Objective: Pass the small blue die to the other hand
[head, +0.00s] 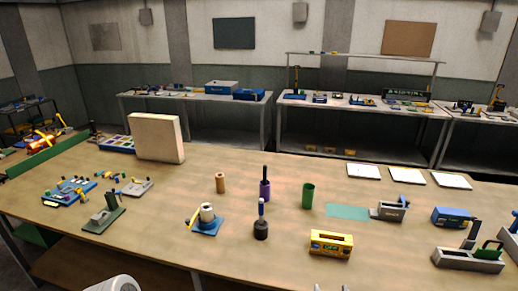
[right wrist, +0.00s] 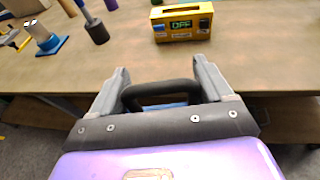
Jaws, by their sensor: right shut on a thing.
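My right gripper (right wrist: 158,72) shows best in the right wrist view, with its two grey fingers on either side of a black arched bar (right wrist: 160,90). A little blue (right wrist: 165,104) shows under the arch, and I take this held thing for the small blue die. Most of it is hidden behind the gripper's dark body. It is held in front of the table edge. In the head view, only the tips of my right gripper (head: 331,288) show at the bottom edge. My left gripper is not in view.
A yellow box with a display (head: 331,243) stands near the front edge. A dark tool with a blue handle (head: 261,226), a purple holder (head: 265,191) and a green cup (head: 308,196) stand mid-table. Grey fixtures (head: 468,260) stand at right.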

